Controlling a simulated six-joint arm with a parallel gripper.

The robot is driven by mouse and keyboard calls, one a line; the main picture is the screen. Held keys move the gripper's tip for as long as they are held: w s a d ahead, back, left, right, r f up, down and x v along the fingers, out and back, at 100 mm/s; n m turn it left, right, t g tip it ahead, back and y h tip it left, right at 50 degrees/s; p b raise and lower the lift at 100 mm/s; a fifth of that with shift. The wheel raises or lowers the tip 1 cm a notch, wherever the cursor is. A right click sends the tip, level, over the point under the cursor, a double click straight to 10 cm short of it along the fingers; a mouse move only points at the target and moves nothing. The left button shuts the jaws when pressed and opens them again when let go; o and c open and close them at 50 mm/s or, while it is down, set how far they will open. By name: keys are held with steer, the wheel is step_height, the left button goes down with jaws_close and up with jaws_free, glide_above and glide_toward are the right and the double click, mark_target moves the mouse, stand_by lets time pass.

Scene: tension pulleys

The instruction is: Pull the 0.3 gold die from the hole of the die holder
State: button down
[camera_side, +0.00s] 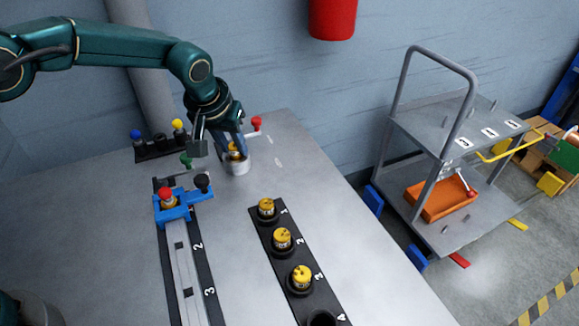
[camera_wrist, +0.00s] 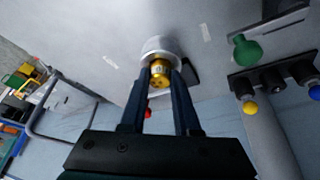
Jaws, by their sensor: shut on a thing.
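A gold die (camera_side: 233,147) is between the fingers of my gripper (camera_side: 234,151), at the mouth of a white-grey cup-shaped holder (camera_side: 238,167) on the table. In the wrist view the gold die (camera_wrist: 159,72) shows between the two dark fingers of my gripper (camera_wrist: 160,74), which are shut on its sides. The pale holder (camera_wrist: 161,46) is right behind it. I cannot tell how deep the die sits in the hole, and no 0.3 marking is readable.
A black rack (camera_side: 297,262) holds several yellow-gold dies at numbered places. A blue clamp fixture (camera_side: 172,213) with a red-topped piece stands on a numbered rail at left. Coloured knobs (camera_side: 160,146) stand behind it. A trolley (camera_side: 440,180) is beyond the table's right edge.

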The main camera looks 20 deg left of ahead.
steer(key=shift+r, duration=1.65)
stand_by(0.4)
steer(key=shift+r, duration=1.95)
